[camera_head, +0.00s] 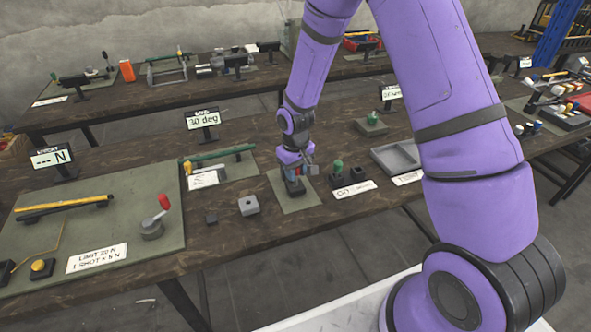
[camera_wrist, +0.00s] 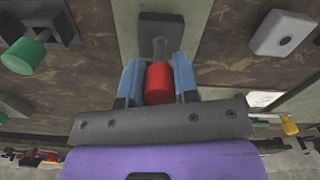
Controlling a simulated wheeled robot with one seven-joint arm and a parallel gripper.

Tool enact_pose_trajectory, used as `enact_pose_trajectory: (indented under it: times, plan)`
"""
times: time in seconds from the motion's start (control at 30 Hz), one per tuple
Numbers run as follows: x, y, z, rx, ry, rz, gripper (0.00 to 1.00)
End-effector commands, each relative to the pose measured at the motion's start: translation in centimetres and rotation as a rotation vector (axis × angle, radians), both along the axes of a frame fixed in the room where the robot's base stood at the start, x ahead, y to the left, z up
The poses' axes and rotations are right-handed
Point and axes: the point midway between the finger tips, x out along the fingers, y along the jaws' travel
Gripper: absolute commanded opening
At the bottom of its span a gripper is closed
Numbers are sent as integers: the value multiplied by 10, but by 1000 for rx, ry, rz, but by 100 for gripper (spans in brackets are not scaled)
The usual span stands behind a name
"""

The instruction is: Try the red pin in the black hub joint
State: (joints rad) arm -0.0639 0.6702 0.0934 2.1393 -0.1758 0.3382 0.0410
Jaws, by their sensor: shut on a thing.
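My gripper (camera_wrist: 158,82) is shut on the red pin (camera_wrist: 158,84), with a blue finger on each side of its red head. The pin's grey shaft points away from the gripper toward the black hub joint (camera_wrist: 160,28). Its tip overlaps the block in the wrist view; I cannot tell how deep it sits, if at all. In the head view my gripper (camera_head: 293,171) is right above the hub joint (camera_head: 296,188), which stands on a grey-green mat (camera_head: 297,204). The fingers and wrist partly hide the pin there.
A green-headed pin (camera_head: 338,167) stands close to the right, above a label card. A grey block with a hole (camera_head: 249,205) and a small black block (camera_head: 211,219) lie to the left. A grey tray (camera_head: 397,157) is farther right. A display (camera_head: 205,119) reads 30 deg.

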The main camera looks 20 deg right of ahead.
Motion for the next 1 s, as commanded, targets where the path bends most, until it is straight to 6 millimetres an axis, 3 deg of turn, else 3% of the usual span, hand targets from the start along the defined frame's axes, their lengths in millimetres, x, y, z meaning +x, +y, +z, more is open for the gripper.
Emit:
enact_pose_trajectory:
  times: [1.0]
  plan:
    - [0,0,-17,0,0,0,4]
